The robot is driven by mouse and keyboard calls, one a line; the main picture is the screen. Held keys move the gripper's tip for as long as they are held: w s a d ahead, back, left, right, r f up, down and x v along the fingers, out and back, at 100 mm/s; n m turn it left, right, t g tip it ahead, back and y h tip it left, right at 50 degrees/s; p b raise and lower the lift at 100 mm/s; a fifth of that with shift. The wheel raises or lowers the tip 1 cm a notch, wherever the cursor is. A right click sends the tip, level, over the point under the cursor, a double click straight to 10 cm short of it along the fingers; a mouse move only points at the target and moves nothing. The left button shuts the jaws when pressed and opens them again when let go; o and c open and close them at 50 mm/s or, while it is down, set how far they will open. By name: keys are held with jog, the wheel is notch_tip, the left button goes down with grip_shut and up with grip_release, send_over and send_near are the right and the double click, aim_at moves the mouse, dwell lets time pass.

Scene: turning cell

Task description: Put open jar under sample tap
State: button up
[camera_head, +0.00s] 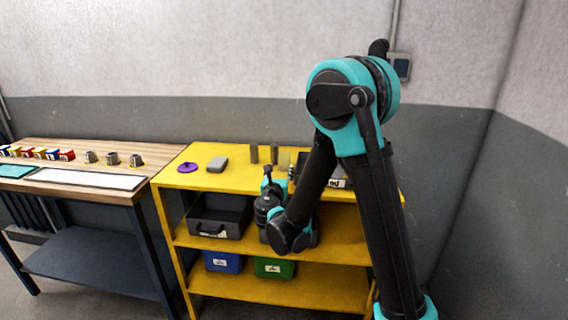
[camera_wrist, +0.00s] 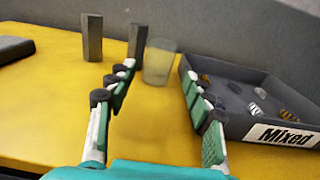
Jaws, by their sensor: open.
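A small translucent, colourless jar (camera_wrist: 159,62) stands upright on the yellow top, its top seemingly open. In the head view it is a faint shape (camera_head: 284,158) beside the grey posts. My gripper (camera_wrist: 157,84) is open, its two green-padded fingers spread left and right, pointing at the jar. The jar shows between and beyond the fingertips; nothing is held. In the head view my gripper (camera_head: 279,172) is low over the front of the yellow bench, partly hidden by my arm. I cannot make out a sample tap in either view.
Two grey posts (camera_wrist: 92,38) stand left of the jar. A dark grey bin (camera_wrist: 250,128) labelled Mixed, with several small parts, is close to the right finger. A purple disc (camera_head: 187,168) and grey block (camera_head: 217,164) lie on the yellow bench (camera_head: 172,180). A wooden workbench (camera_head: 120,153) stands left.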

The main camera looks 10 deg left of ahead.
aim_at(283, 160)
jog(key=shift+w+d, duration=0.15)
jog(key=shift+w, duration=3.65)
jog(key=shift+c, duration=0.5)
jog(key=c, duration=0.8)
jog(key=shift+r, duration=0.15)
